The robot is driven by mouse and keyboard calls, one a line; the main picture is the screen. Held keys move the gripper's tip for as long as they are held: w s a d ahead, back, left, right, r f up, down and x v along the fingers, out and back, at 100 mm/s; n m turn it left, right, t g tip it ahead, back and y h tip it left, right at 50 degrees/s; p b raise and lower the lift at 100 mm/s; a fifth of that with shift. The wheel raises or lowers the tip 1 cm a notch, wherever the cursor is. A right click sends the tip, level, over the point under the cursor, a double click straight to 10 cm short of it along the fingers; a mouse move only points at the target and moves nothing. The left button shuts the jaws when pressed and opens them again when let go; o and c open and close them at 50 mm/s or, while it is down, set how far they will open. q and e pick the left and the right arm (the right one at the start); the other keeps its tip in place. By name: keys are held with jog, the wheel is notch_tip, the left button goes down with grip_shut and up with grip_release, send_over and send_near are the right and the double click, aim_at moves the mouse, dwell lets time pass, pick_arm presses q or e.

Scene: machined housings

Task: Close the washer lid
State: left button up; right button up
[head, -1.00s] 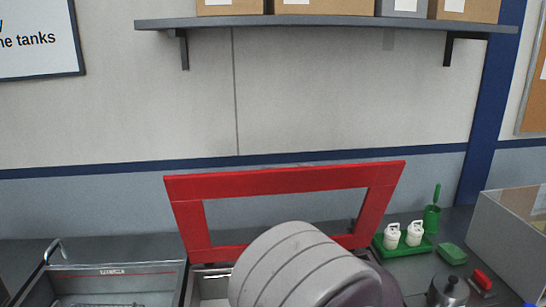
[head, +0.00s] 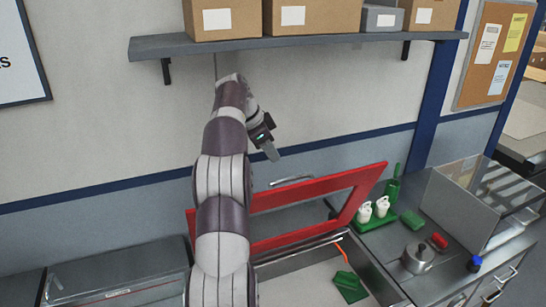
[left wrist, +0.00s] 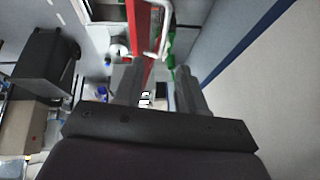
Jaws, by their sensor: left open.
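The washer lid (head: 340,185) is a red frame with an open window, and it stands open, tilted above the washer basin (head: 308,280). A metal handle (head: 292,180) shows just past its top edge. My left gripper (head: 271,152) is open and empty, above and beyond the lid's top edge near the handle, with its fingers pointing down. In the left wrist view my left gripper (left wrist: 157,88) has its fingers apart, with the red lid (left wrist: 140,35) and the handle (left wrist: 161,30) ahead of the tips. Contact is not visible. My left arm hides the lid's left part. My right gripper is not in view.
A shelf (head: 300,38) with boxes hangs on the wall above. Right of the washer stand white bottles on a green tray (head: 378,218), a kettle-like pot (head: 418,258) and a grey open box (head: 465,205). A green object (head: 348,287) lies in the basin.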

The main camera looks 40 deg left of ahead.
pick_arm(q)
jog(key=s+a+f, duration=0.1)
jog(key=s+a, duration=0.1)
jog(key=g+p, duration=0.1)
send_near(278, 181)
jog(key=shift+w+d+f+n+y, duration=0.15)
jog(key=shift+w+d+f, duration=0.15)
jog(key=shift+f, duration=0.3)
jog(key=shift+w+d+f+n+y, duration=0.15)
jog(key=shift+w+d+f, duration=0.1)
jog(key=shift+w+f, duration=0.25)
jog(key=f, duration=0.1)
jog(key=f+p, duration=0.1)
jog(key=f, duration=0.1)
jog(key=w+f, duration=0.1)
jog(key=shift+a+f+p, duration=0.25)
jog(key=shift+f+p, duration=0.1)
jog(key=shift+f, duration=0.05)
jog(key=shift+w+d+f, duration=0.1)
jog(key=shift+w+d, duration=0.15)
grip_shut()
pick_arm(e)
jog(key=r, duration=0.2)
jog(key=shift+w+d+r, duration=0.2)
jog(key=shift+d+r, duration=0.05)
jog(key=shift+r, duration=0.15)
